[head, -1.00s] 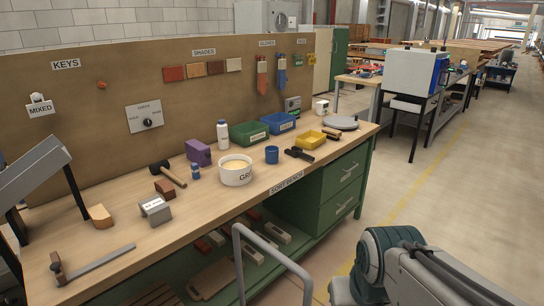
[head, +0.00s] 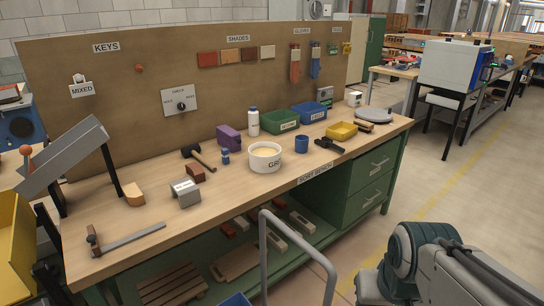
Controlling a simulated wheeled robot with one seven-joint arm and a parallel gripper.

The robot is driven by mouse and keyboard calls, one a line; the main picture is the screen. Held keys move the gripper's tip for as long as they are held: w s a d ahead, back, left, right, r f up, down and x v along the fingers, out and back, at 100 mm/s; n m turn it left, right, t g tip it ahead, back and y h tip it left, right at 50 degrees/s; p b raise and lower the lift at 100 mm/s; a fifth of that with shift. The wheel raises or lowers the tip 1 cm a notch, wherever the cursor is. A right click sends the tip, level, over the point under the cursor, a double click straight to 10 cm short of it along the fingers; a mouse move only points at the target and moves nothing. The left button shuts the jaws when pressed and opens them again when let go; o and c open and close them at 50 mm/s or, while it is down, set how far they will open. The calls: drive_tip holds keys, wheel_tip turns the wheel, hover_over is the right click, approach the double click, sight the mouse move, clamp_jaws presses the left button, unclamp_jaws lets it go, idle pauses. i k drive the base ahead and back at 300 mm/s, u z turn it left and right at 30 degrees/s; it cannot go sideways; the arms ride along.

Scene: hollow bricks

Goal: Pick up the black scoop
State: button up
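A small black object (head: 329,145), which looks like the black scoop, lies on the wooden workbench (head: 225,220) toward its right end. It is right of the blue cup (head: 301,144) and in front of the yellow tray (head: 341,131). It is too small to make out its exact shape. Part of my arm shows at the lower right, in front of the bench. My gripper is not in view.
A white tub (head: 265,165) stands left of the blue cup. A black-headed mallet (head: 191,152), a purple block (head: 229,138), a white bottle (head: 253,121) and green bin (head: 281,121) are nearby. A grey rail (head: 300,248) rises before the bench. Floor at right is clear.

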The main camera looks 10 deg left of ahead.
sight(330, 145)
drive_tip(key=z, duration=0.05)
drive_tip(key=k, duration=0.2)
drive_tip(key=z, duration=1)
drive_tip(key=i, duration=3.25)
drive_tip(key=u, duration=1.35)
drive_tip(key=i, duration=0.75)
drive_tip(key=u, duration=1.1)
drive_tip(key=i, duration=0.3)
drive_tip(key=u, duration=0.15)
